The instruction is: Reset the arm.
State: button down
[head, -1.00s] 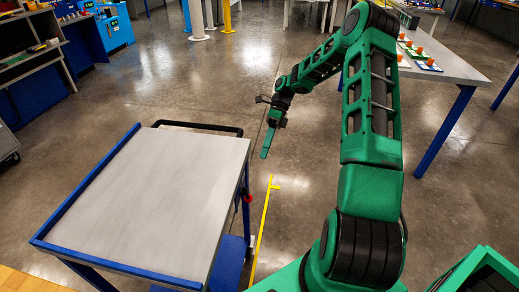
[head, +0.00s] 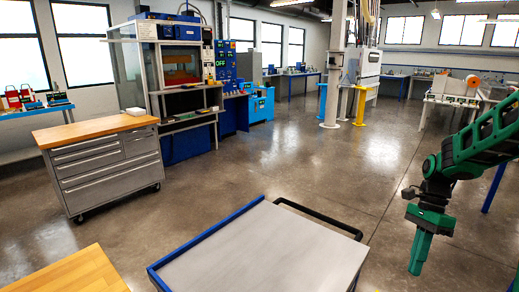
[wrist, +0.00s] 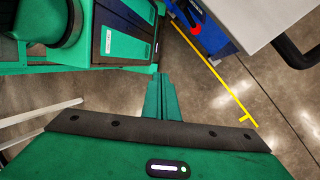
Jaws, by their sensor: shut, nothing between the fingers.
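My gripper (head: 419,255) hangs at the right side of the head view, pointing down over bare floor. Its green fingers are together with nothing between them. In the wrist view the shut fingers (wrist: 162,98) show at the centre, above the floor. My green arm comes in from the right edge of the head view. The gripper is to the right of the cart and apart from it.
A cart with an empty grey top (head: 262,255), blue edging and a black handle (head: 318,217) stands in front. A drawer cabinet (head: 104,165) and a machine (head: 180,75) are at the left. A yellow floor line (wrist: 217,77) runs beside the cart. The middle floor is clear.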

jog(key=s+r+n+t, duration=0.1)
jog(key=s+r+n, duration=0.1)
jog(key=s+n, duration=0.2)
jog(key=s+r+n+t+h, duration=0.1)
jog(key=s+r+n, duration=0.2)
jog(key=s, duration=0.7)
jog(key=s+r+n+t+h, duration=0.1)
jog(key=s+r+n+t, duration=0.1)
jog(key=s+n, duration=0.3)
jog(key=s, duration=0.2)
jog(key=shift+s+a+r, duration=0.25)
jog(key=shift+s+r, duration=0.05)
jog(key=shift+s, duration=0.05)
